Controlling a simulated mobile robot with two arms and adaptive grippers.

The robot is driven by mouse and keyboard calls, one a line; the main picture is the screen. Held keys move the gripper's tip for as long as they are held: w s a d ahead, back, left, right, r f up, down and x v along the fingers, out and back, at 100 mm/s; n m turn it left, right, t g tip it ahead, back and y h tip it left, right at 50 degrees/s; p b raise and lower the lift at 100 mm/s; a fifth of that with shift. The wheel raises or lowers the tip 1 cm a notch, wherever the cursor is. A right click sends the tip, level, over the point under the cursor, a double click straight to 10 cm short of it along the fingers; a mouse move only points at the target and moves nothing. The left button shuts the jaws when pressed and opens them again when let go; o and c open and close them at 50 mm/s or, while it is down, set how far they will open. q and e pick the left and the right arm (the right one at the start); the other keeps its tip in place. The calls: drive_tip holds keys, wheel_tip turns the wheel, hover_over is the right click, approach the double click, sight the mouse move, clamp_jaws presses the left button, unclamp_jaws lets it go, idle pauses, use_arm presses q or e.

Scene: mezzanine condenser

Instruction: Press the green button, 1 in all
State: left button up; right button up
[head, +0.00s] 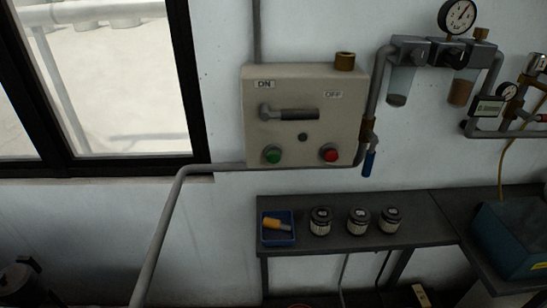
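The green button (272,155) is a small round knob at the lower left of a beige control box (303,95) on the white wall. A red button (329,153) sits at the lower right of the same box. A lever handle (290,114) lies level across the middle of the box, below the labels "ON" (265,85) and "OFF" (333,94). Nothing covers the green button in the head view. Neither of my grippers shows in this view.
A grey pipe (200,168) runs left from the box and bends down. A dark shelf (400,232) below holds a blue tray (278,238) and several jars (358,221). Gauges and filters (435,52) are at the right. A window (110,80) is at the left.

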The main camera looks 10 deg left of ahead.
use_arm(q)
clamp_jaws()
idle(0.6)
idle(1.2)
